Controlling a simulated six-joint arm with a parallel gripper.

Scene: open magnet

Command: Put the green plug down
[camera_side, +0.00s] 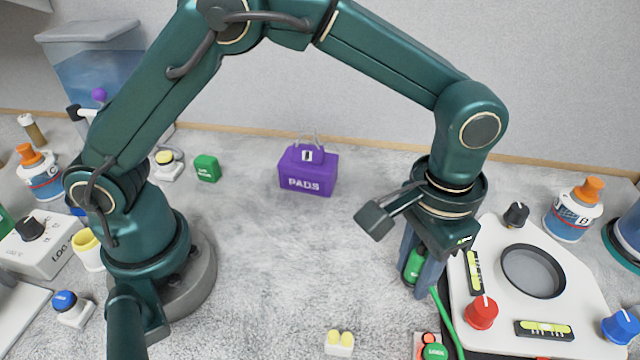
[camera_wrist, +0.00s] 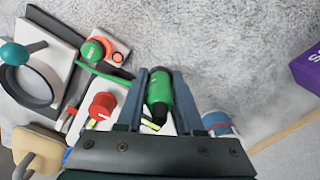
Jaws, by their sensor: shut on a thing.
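The green plug (camera_side: 414,266) is between the fingers of my gripper (camera_side: 416,285), at the left edge of the white panel with the round recess. My gripper is shut on it. In the wrist view the green plug (camera_wrist: 159,93) shows between the two blue-grey fingers of my gripper (camera_wrist: 160,78), with a dark end pointing back toward the palm. A green cable (camera_side: 447,320) runs down from near the plug in the side view. Whether the plug touches the surface below cannot be told.
The white panel (camera_side: 580,325) carries a red knob (camera_side: 481,312), a blue knob (camera_side: 620,327) and a black knob (camera_side: 516,214). A purple PADS box (camera_side: 308,172) stands at the back. A small block with yellow tops (camera_side: 339,343) is in front. The grey surface (camera_side: 290,260) left of my gripper is clear.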

